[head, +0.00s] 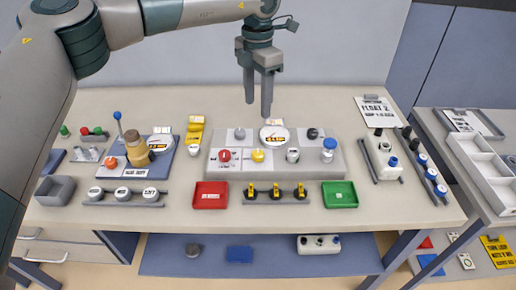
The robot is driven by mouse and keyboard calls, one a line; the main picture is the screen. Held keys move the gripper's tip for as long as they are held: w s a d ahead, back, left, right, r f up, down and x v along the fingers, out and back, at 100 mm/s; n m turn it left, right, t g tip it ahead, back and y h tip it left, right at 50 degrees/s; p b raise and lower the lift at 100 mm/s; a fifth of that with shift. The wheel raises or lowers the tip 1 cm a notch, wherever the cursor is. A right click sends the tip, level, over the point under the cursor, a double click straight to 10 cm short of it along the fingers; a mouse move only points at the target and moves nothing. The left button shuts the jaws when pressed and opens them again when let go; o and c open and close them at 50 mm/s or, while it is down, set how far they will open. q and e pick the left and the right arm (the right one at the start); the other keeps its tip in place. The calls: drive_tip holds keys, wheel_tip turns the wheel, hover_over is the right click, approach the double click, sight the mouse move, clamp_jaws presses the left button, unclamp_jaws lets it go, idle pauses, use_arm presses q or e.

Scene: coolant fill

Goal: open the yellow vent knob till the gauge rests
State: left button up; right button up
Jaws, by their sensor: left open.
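The yellow vent knob (258,155) sits on the front part of a grey panel (310,168) in the middle of the table, beside a red knob (224,156). A round gauge (274,136) with a yellow label stands behind the yellow knob; its needle is too small to read. My left gripper (257,108) points down above the back of the panel, behind the yellow knob and near the gauge. Its fingers are apart and hold nothing. My right gripper is not in the picture.
A red tray (210,195) and a green tray (340,195) lie in front. A blue board (140,160) with a tan container stands left.

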sight(258, 153)
use_arm(q)
drive_tip(key=shift+f, duration=0.2)
wheel_tip(258, 153, down, 16)
drive_tip(key=p, duration=0.6)
drive_tip(key=shift+r, duration=0.2)
drive_tip(key=shift+f, duration=0.75)
drive_tip(key=c, duration=1)
drive_tip(key=shift+c, duration=0.2)
